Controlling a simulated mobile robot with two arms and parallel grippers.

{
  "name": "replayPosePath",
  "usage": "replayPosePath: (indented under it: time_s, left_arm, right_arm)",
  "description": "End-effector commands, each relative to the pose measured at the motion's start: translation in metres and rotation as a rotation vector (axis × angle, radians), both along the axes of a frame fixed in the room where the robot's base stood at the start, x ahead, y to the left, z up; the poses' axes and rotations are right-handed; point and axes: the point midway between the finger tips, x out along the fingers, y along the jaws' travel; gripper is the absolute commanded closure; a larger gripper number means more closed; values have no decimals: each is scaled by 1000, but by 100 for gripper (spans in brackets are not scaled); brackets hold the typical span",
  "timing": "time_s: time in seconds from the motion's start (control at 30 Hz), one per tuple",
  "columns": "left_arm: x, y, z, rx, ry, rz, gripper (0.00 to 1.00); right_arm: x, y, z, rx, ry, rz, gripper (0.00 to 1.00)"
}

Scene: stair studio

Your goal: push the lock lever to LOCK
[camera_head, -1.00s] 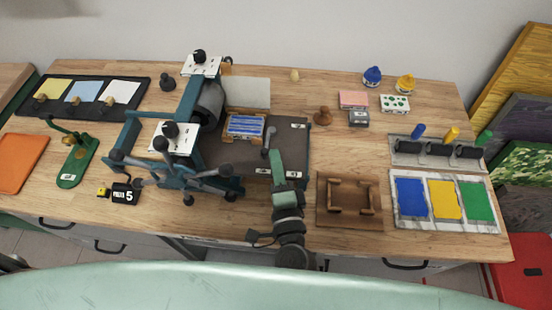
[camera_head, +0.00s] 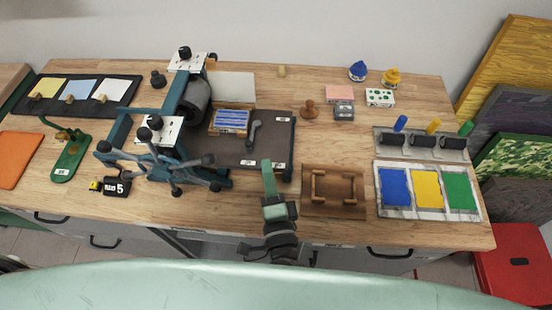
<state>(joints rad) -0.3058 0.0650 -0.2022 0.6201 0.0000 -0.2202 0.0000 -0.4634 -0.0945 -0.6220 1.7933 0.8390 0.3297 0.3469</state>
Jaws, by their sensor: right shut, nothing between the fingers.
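The lock lever (camera_head: 253,132) is a small grey handle with a rounded dark end, on the dark bed (camera_head: 225,151) of the blue press. Its rounded end points away from me, tilted slightly right. Small white labels (camera_head: 280,162) lie on the bed near it; their words are too small to read. My right gripper (camera_head: 267,163) is shut and empty at the bed's front edge, nearer to me than the lever and slightly right of it, apart from it. My left gripper is not in view.
The press's spoked wheel (camera_head: 167,163) stands left of my right arm. A wooden frame block (camera_head: 334,192) is close on its right. An ink tray (camera_head: 428,190) lies farther right. A blue-striped block (camera_head: 230,121) sits on the bed left of the lever.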

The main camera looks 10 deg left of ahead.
Motion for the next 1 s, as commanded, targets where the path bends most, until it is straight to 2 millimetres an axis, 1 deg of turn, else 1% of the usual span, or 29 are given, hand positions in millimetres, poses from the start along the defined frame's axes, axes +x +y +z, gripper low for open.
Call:
replayPosePath:
  time_s: [0.07,0.2,0.33,0.47,0.7,1.0]
  left_arm:
    - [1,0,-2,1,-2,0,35]
    - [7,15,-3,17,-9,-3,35]
    - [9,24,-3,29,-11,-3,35]
    - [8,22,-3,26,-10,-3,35]
    - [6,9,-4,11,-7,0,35]
    - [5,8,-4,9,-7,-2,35]
  right_arm:
    - [-15,8,-2,2,3,1,100]
    - [-34,18,-1,2,2,1,100]
    - [-45,24,-1,1,0,0,100]
    - [-49,26,-1,1,-1,-1,100]
    - [-49,26,0,1,-1,-1,100]
    - [-48,26,0,1,-1,-1,100]
